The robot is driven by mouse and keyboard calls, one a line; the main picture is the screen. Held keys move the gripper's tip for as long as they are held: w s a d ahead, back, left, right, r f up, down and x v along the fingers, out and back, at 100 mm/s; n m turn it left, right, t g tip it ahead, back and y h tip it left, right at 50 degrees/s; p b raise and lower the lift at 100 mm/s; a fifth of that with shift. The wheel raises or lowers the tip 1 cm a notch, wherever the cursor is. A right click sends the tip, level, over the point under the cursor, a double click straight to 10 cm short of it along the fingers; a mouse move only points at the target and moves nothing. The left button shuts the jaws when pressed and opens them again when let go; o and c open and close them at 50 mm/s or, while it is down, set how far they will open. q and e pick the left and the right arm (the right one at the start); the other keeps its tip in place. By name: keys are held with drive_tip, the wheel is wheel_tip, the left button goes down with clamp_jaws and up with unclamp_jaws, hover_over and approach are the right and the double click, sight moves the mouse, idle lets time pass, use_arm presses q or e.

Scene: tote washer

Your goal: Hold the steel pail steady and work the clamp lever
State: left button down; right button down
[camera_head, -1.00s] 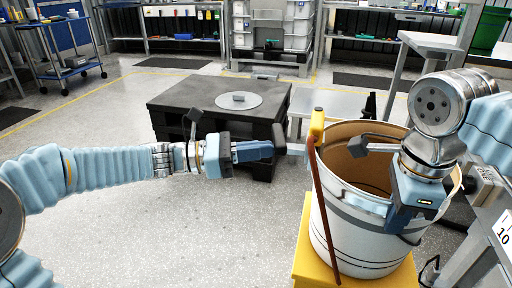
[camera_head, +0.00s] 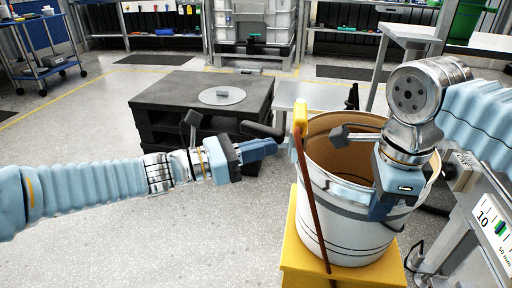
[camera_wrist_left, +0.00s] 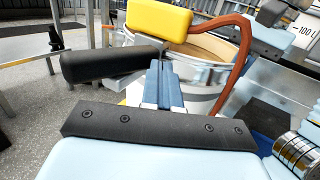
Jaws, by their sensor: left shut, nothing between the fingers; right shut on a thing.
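The pail (camera_head: 335,215) is pale with dark bands and a brown inside, upright on a yellow stand (camera_head: 300,262). My right gripper (camera_head: 381,207) is shut on its near right rim; the fingertips are partly hidden. A yellow grip (camera_head: 301,117) on a red-brown rod stands at the pail's left side; it also shows in the left wrist view (camera_wrist_left: 160,20). A black cylindrical handle (camera_head: 262,130), apparently the clamp lever's, lies just beyond my left gripper (camera_head: 275,147). In the left wrist view this handle (camera_wrist_left: 110,63) is left of the shut, empty fingers (camera_wrist_left: 164,72). Contact is unclear.
A dark stacked platform (camera_head: 160,97) with a round grey plate (camera_head: 222,96) stands behind my left gripper. A grey bench frame with a scale label (camera_head: 492,228) is close on the right. The floor at front left is clear.

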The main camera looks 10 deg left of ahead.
use_arm(q)
drive_tip(key=shift+w+d, duration=0.1)
drive_tip(key=shift+d, duration=0.15)
use_arm(e)
drive_tip(key=shift+f, duration=0.2)
use_arm(q)
drive_tip(key=s+a, duration=0.3)
drive_tip(key=s, duration=1)
drive_tip(key=shift+s+a+f, duration=0.2)
drive_tip(key=shift+s+a, duration=0.1)
use_arm(e)
drive_tip(key=c, duration=1.2)
unclamp_jaws()
drive_tip(key=shift+r, duration=0.1)
wheel_tip(320, 180, up, 12)
drive_tip(key=shift+s, duration=0.4)
